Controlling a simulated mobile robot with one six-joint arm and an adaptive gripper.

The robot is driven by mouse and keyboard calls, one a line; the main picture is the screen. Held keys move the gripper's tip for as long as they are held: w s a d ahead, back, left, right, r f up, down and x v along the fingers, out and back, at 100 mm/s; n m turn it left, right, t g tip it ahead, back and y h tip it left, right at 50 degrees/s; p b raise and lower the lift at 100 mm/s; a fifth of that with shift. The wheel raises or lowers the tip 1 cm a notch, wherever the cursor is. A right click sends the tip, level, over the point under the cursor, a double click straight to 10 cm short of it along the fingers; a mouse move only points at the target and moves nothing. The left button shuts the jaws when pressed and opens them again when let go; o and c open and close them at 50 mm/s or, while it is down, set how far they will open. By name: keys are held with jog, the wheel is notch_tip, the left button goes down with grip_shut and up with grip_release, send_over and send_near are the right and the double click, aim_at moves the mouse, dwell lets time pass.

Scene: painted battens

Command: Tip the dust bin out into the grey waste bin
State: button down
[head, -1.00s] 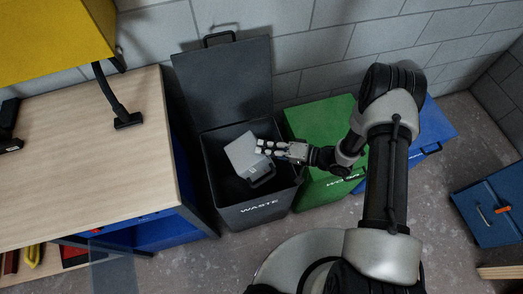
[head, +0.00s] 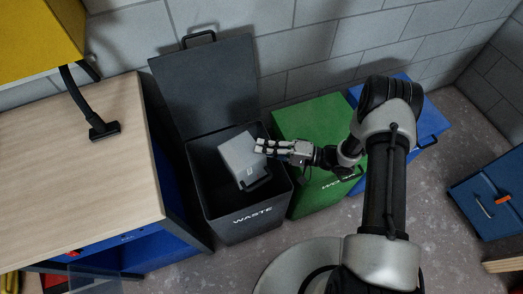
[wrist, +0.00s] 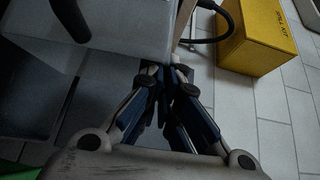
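The dust bin (head: 236,157), a pale grey box with a dark handle, is tilted over the mouth of the grey waste bin (head: 246,226). My gripper (head: 262,148) is at the dust bin's right edge. In the wrist view my gripper's (wrist: 174,68) fingertips close together at the edge of the dust bin (wrist: 110,40), whose dark handle shows at upper left. The gripper appears shut on that edge. The dust bin's contents and the inside of the waste bin beneath it are hidden.
The waste bin's lid (head: 210,85) stands open against the wall. A green bin (head: 310,125) and a blue bin (head: 425,115) stand to the right. A wooden-topped workbench (head: 70,180) is close on the left. A yellow box (wrist: 262,38) shows in the wrist view.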

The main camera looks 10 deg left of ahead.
jog(key=w+d+f+m+t+y+b, duration=0.2)
jog(key=w+d+f+m+y+b, duration=0.1)
jog(key=w+d+m+y, duration=0.1)
jog(key=shift+w+d+m+y, duration=0.4)
jog(key=shift+w+d+m, duration=0.4)
jog(key=shift+m, duration=0.5)
jog(key=shift+s+d+f+t, duration=0.1)
jog(key=shift+d+t, duration=0.05)
jog(key=shift+t, duration=0.15)
dwell(2.5)
